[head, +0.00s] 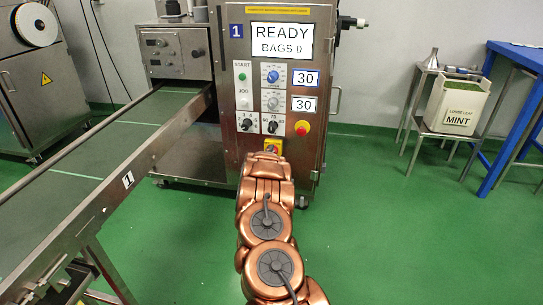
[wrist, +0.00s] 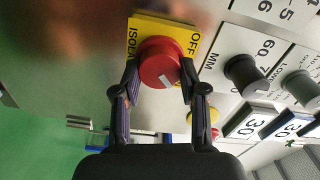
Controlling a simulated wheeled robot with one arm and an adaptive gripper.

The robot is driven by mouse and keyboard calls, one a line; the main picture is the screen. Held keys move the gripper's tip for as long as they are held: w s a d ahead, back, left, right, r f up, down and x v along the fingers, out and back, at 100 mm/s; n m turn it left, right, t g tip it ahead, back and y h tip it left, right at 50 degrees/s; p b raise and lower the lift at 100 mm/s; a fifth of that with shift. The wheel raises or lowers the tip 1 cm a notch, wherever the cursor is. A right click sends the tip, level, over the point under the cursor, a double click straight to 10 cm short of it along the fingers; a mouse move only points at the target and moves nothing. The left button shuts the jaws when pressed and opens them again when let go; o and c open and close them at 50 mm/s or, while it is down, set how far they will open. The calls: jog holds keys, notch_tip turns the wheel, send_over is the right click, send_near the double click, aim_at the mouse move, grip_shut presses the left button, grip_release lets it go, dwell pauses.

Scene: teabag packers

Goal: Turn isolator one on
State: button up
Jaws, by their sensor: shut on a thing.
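The isolator is a red rotary knob (wrist: 158,60) on a yellow plate (wrist: 150,24). In the wrist view the plate reads "ISOLA…" along one side and "OFF" along another. The knob carries a pale mark near its lower edge. My gripper (wrist: 160,78) has one finger on each side of the knob and is shut on it. In the head view the yellow isolator plate (head: 272,143) shows low on the front of machine 1 (head: 230,140). My arm reaches up to it there and hides my fingers. The display (head: 281,39) reads "READY BAGS 0".
Above the isolator are black selector knobs (head: 272,127), and a red emergency stop (head: 302,128) sits to its right. A conveyor (head: 110,150) runs along the left. A stand with a mint bin (head: 455,105) and a blue table (head: 515,125) are at the right. Green floor is clear between.

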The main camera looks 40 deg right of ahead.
jog(key=shift+s+d, duration=0.2)
jog(key=shift+d, duration=0.05)
jog(key=o, duration=0.9)
jog(key=shift+o, duration=1.2)
jog(key=shift+w+a, duration=0.15)
jog(key=shift+a, duration=0.15)
jog(key=v, duration=1.1)
jog(key=shift+s+a, duration=0.3)
jog(key=shift+r, duration=0.1)
